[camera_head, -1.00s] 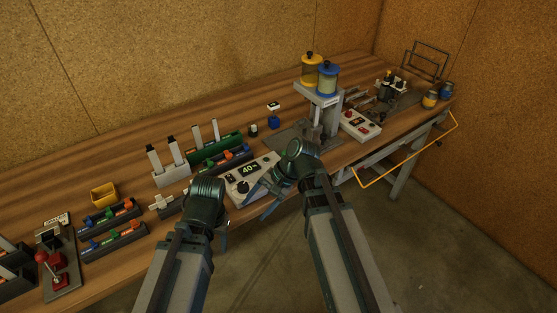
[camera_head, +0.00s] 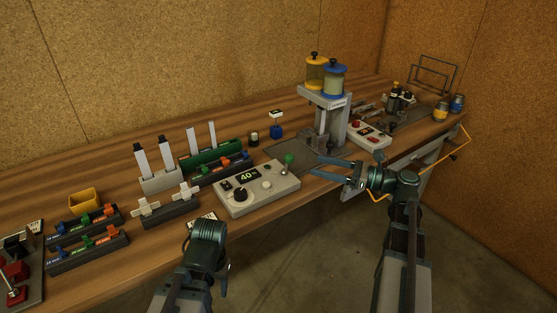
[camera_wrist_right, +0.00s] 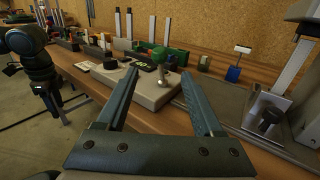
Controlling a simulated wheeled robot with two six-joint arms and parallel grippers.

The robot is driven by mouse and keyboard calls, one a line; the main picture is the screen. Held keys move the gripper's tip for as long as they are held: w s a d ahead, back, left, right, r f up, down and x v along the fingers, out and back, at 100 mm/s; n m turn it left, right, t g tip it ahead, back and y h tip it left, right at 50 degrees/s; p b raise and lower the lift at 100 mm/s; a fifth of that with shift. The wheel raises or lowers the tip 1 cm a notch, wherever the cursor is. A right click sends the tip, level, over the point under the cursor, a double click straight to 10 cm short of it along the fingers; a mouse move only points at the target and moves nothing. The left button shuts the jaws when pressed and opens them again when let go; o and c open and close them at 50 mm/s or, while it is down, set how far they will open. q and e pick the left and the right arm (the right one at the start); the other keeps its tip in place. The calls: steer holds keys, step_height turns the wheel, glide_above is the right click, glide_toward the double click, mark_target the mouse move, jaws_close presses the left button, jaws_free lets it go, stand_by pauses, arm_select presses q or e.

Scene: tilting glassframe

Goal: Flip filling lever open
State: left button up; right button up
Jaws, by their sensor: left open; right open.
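A lever with a green round knob (camera_head: 288,160) stands on the right part of the grey control box (camera_head: 262,190), which has a display reading 40. In the right wrist view the green knob (camera_wrist_right: 160,56) sits on a short metal shaft, ahead of and between my fingers. My right gripper (camera_head: 317,166) is open and empty, its fingers pointing left at the box's right side, apart from the lever. It also shows in the right wrist view (camera_wrist_right: 160,80). My left gripper (camera_head: 208,252) is low in front of the table edge; its fingers are mostly hidden.
The filling stand (camera_head: 322,120) with yellow and blue tanks rises behind my right gripper. A second control box (camera_head: 368,136) is right of it. Racks with white slides (camera_head: 160,180) and coloured parts (camera_head: 88,240) lie left. Free floor is in front of the table.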

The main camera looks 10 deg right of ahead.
mark_target(287, 164)
steer(key=x, duration=1.3)
steer(key=shift+w+a, duration=0.15)
steer(key=shift+a, duration=0.2)
jaws_close()
steer(key=shift+f, duration=0.15)
stand_by(0.7)
